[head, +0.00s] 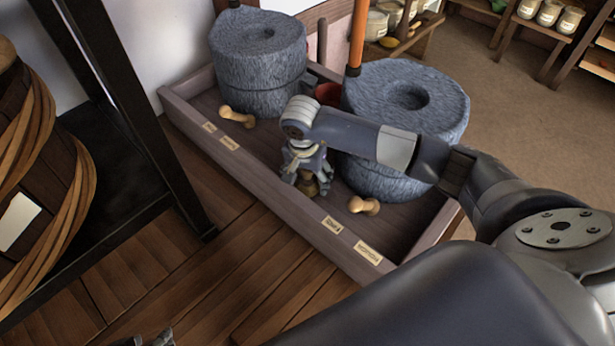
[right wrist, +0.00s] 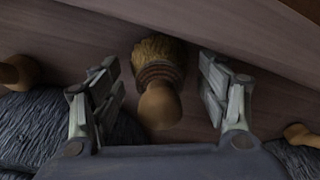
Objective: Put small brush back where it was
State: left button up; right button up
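The small brush (head: 309,185), with a wooden handle and straw-coloured bristles, is in the long wooden tray (head: 279,228), between the two stone querns. My right gripper (head: 307,174) is over it, fingers pointing down. In the right wrist view the brush (right wrist: 158,85) lies between the spread fingers of the right gripper (right wrist: 158,70), with a gap on each side. The gripper is open and holds nothing. In the head view the fingers partly hide the brush. Only a bit of my left gripper (head: 152,340) shows at the bottom edge.
A left quern (head: 258,62) and a right quern (head: 408,115) stand in the tray. Wooden knobbed pieces (head: 237,117) and (head: 363,205) lie before them. A red container (head: 328,94) is behind. A wooden tub (head: 40,170) stands left. The floor before the tray is clear.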

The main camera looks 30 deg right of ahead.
aim_at(305, 174)
pick_arm(q)
jog(key=shift+s, duration=0.1)
pick_arm(e)
jog(key=shift+r, duration=0.1)
pick_arm(q)
jog(key=s, duration=0.1)
jog(key=s+g+p, duration=0.1)
jog(key=shift+s+a+f, duration=0.15)
jog(key=shift+s+a, duration=0.15)
jog(key=shift+a, duration=0.05)
pick_arm(e)
notch_tip(305, 174, up, 2)
jog(key=shift+a+r, duration=0.1)
jog(key=shift+r, duration=0.05)
jog(key=r, duration=0.3)
jog(key=r+p, duration=0.1)
jog(key=r, duration=0.2)
jog(key=s+a+r, duration=0.1)
jog(key=r, duration=0.2)
jog(key=shift+p, duration=0.3)
pick_arm(q)
jog(key=shift+s+a+r+g, duration=0.1)
jog(key=shift+s+r+g, duration=0.15)
jog(key=shift+r, duration=0.45)
pick_arm(e)
jog(key=shift+s+a+r, duration=0.1)
jog(key=shift+r, duration=0.2)
jog(key=shift+s, duration=0.1)
